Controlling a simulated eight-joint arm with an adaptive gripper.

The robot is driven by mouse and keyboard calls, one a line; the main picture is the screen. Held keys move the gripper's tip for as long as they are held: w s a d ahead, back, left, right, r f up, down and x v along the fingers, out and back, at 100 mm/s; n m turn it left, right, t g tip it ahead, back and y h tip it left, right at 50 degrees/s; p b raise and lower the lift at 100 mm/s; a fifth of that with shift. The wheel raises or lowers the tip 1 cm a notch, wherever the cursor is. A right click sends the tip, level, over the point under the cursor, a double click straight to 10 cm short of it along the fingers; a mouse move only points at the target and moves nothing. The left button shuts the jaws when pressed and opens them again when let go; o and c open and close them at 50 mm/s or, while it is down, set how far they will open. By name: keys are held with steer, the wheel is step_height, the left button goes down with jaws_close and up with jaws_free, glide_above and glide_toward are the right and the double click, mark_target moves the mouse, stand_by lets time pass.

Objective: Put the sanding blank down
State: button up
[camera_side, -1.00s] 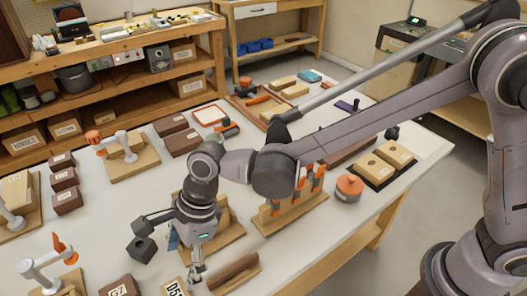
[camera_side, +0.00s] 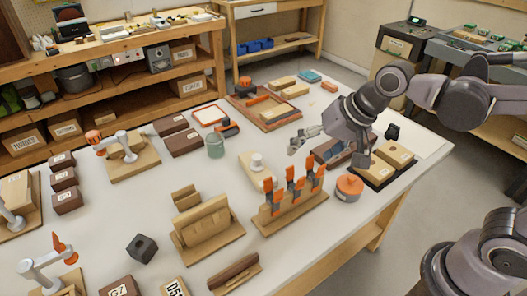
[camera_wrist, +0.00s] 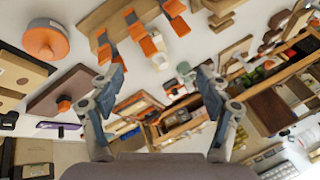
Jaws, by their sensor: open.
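My gripper (camera_side: 300,140) is open and empty, held above the right part of the bench. In the wrist view its two fingers stand wide apart with nothing between them (camera_wrist: 160,78). Two light wooden blocks (camera_side: 378,171) lie side by side on a dark mat (camera_side: 369,184), to the right of and below my wrist; part of the mat is hidden by my arm. The blocks also show at the left edge of the wrist view (camera_wrist: 20,72). No label marks any piece as the sanding blank, so I cannot tell which it is.
An orange-topped round tool (camera_side: 348,187) and a rack with orange-handled clamps (camera_side: 289,208) stand near my gripper. A light wooden piece with a white knob (camera_side: 257,168) lies left of it. A wooden holder (camera_side: 208,226) stands front centre. Bare bench lies between these.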

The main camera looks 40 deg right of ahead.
steer(key=s+d+f+n+t+h, duration=0.1)
steer(key=s+d+n, duration=0.4)
steer(key=d, duration=0.5)
steer(key=shift+s+f+n+t+h, duration=0.25)
steer(key=shift+f+n+t+h, duration=0.05)
steer(key=shift+h, duration=0.3)
stand_by(0.3)
